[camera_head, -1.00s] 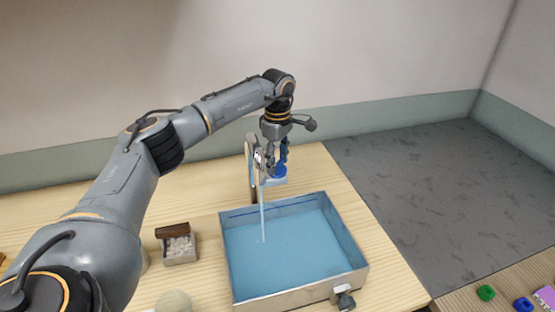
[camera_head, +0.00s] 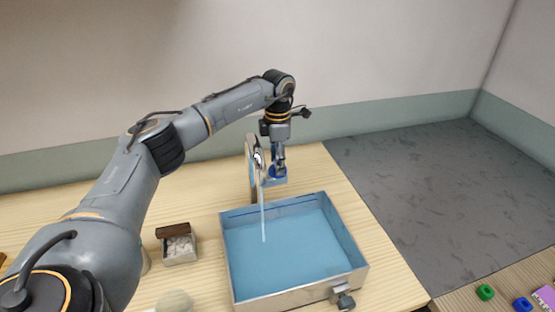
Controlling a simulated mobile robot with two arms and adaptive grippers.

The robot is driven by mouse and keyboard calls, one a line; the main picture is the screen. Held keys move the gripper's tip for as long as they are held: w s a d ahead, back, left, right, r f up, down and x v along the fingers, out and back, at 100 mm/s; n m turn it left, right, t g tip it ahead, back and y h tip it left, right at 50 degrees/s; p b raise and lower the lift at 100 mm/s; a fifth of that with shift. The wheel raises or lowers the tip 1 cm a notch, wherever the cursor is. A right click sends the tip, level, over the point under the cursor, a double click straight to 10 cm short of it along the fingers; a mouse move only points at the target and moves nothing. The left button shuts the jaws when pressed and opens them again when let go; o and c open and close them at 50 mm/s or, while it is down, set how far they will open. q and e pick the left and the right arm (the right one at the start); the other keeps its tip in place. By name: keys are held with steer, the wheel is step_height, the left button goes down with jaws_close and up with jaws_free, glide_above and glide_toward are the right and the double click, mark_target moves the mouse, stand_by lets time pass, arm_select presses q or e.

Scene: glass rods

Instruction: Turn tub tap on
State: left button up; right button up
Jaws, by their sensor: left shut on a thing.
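The tub (camera_head: 297,297) is a metal-walled rectangular basin on the wooden table, with blue water in it. The tap (camera_head: 254,160) stands behind the tub's far left edge, and a thin pale stream of water (camera_head: 263,220) runs from it down into the tub. My left gripper (camera_head: 278,168) points down beside the tap and is shut on its blue handle (camera_head: 276,176). The fingers partly hide the handle. My right gripper is not in view.
A small box (camera_head: 179,248) with pale pieces and a brown lid stands left of the tub. A round beige object (camera_head: 174,301) lies at the front. A valve (camera_head: 345,301) sticks out from the tub's front. Green (camera_head: 485,292) and blue (camera_head: 522,304) pieces lie at lower right.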

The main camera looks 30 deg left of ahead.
arm_select(q)
steer(key=shift+n, duration=0.4)
steer(key=o, duration=1.1)
steer(key=shift+o, duration=0.2)
step_height(320, 180, up, 12)
steer(key=shift+r, duration=0.1)
